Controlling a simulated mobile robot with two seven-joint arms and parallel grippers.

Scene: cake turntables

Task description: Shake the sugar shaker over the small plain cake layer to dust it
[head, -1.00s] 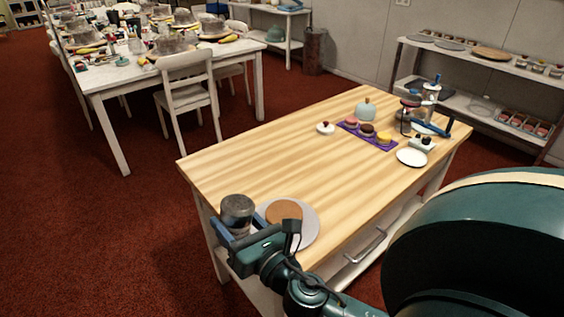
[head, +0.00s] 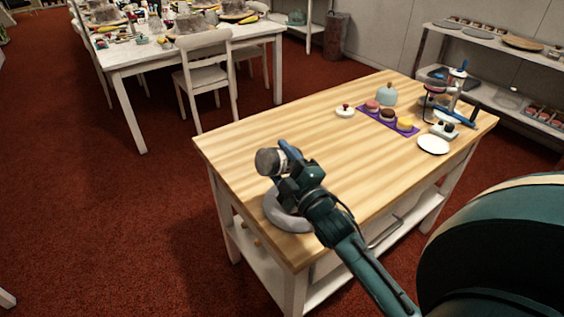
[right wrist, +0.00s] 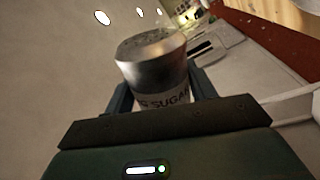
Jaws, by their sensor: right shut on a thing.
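My right gripper (head: 283,163) is shut on the sugar shaker (head: 267,161), a grey cylinder with a metal top. The shaker is tilted well over, its end facing left in the head view. In the right wrist view the shaker (right wrist: 152,62) sits between both fingers, with "SUGAR" lettering partly showing. The pale round turntable (head: 281,217) is on the near left corner of the wooden table, below my gripper. The small plain cake layer is hidden behind my gripper and arm in the head view. My left gripper is not in view.
The wooden table (head: 300,125) is clear in its middle. At its far right are a purple tray (head: 373,119) of small cakes, a blue domed thing (head: 387,95), a white plate (head: 433,145) and a clear apparatus with blue parts. A white chair (head: 205,80) stands behind the table.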

